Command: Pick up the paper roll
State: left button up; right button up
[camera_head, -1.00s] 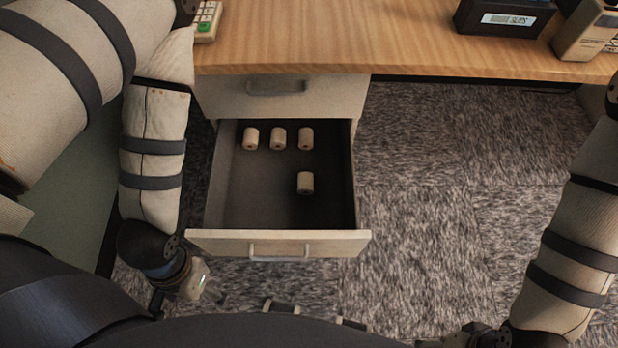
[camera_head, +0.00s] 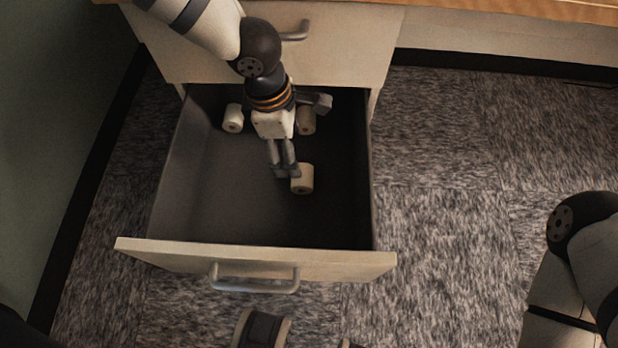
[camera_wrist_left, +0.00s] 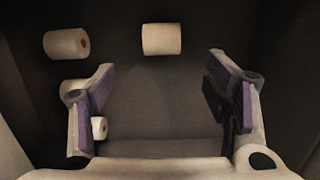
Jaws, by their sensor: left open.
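Several pale paper rolls lie in the open drawer (camera_head: 165,190). A lone roll (camera_head: 302,179) is nearest the front; it shows at the upper middle in the left wrist view (camera_wrist_left: 162,39). The back row has a left roll (camera_head: 233,118) and a right roll (camera_head: 306,120); a middle one is hidden by my gripper in the head view and partly behind a finger in the left wrist view (camera_wrist_left: 75,88). My left gripper (camera_head: 303,138) is inside the drawer, open and empty, with one finger overlapping the lone roll in the picture. I cannot tell whether they touch.
The drawer walls and front panel (camera_head: 255,258), with its handle (camera_head: 254,278), surround my left gripper. The cabinet's upper drawer (camera_head: 345,45) stands behind it. The drawer floor at front left is bare. Carpet (camera_head: 450,150) lies free to the right.

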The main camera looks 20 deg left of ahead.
aim_at(302, 179)
pick_arm(q)
jog(key=f+b, duration=0.1)
jog(key=f, duration=0.2)
jog(key=d+f+b, duration=0.1)
jog(key=f, duration=0.2)
jog(key=shift+d+f, duration=0.2)
jog(key=f, duration=0.1)
jog(key=f+b, duration=0.1)
jog(key=f, duration=0.1)
jog(key=f+b, duration=0.1)
jog(key=f, duration=0.1)
jog(key=shift+w+d+f, duration=0.1)
jog(key=shift+w+d, duration=0.1)
jog(key=shift+d, duration=0.1)
jog(key=c, duration=1.3)
